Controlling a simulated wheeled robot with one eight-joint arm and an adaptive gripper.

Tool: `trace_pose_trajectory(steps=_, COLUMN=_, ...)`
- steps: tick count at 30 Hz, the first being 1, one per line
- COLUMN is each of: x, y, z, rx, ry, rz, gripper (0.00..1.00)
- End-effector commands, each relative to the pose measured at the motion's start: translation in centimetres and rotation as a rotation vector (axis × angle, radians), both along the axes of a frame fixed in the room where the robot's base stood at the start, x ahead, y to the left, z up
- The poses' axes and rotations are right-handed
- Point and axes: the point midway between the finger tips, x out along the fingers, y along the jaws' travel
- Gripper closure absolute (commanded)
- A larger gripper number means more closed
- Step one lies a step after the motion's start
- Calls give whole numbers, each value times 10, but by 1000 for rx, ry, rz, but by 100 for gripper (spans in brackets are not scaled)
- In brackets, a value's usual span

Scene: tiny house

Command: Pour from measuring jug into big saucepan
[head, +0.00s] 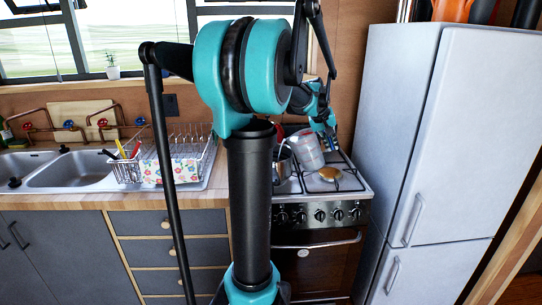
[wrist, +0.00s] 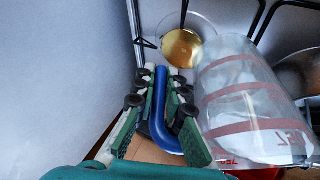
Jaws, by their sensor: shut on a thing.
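The measuring jug (head: 308,152) is clear with red markings and hangs tilted over the stove, right of the big saucepan (head: 282,168). In the wrist view, the jug (wrist: 240,95) fills the right side, and its blue handle (wrist: 160,112) lies between the fingers. My gripper (wrist: 161,78) is shut on that handle; in the head view my gripper (head: 331,136) is partly hidden by the arm. The metal saucepan stands on the hob, half hidden behind my arm; its edge shows at the right in the wrist view (wrist: 302,72). I cannot make out any liquid in the jug.
A round golden disc (head: 329,173) lies on the hob under the black grates. The tall fridge (head: 430,130) stands close on the right of the stove. A dish rack (head: 185,160) and sink (head: 80,169) are to the left. Something red shows behind the jug (head: 277,132).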

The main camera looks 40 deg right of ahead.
Motion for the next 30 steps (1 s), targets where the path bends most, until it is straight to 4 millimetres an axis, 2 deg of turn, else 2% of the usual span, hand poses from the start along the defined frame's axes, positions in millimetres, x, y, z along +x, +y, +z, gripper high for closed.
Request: trace_pose_trajectory(steps=30, x=6, y=6, z=22, rx=-55, ry=57, rz=0, gripper=100)
